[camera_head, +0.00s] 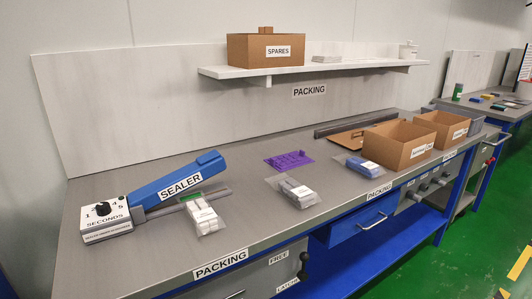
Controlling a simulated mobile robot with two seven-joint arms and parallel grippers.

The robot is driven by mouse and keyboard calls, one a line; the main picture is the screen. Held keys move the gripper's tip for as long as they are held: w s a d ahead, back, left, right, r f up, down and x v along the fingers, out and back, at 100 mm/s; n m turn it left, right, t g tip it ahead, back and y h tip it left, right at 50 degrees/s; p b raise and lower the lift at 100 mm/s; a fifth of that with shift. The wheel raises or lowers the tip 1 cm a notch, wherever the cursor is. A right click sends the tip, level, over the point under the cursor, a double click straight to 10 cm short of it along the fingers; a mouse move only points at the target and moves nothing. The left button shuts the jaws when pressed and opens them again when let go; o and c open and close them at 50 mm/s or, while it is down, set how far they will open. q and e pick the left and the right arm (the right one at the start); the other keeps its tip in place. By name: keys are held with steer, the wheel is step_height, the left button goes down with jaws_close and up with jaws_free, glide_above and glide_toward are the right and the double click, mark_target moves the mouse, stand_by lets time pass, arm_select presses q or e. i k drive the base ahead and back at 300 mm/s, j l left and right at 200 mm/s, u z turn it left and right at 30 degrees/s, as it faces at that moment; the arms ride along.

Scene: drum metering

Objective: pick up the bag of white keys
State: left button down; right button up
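The bag of white keys (203,217) is a clear bag with several white blocks in it. It lies on the grey packing bench just in front of the sealer (178,188), its upper end close to the sealer's grey bar. A green strip (190,197) shows at that upper end; I cannot tell whether it belongs to the bag or the sealer. Neither of my grippers is in view.
A bag of grey keys (296,192) and a bag of blue keys (364,168) lie farther right. A purple piece (288,160) lies behind them. Two open cardboard boxes (398,147) (443,127) stand at the right. A shelf (310,70) hangs above. Bench surface (245,215) between bags is clear.

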mark_target(204, 221)
steer(key=l+z, duration=0.25)
steer(key=l, duration=2.25)
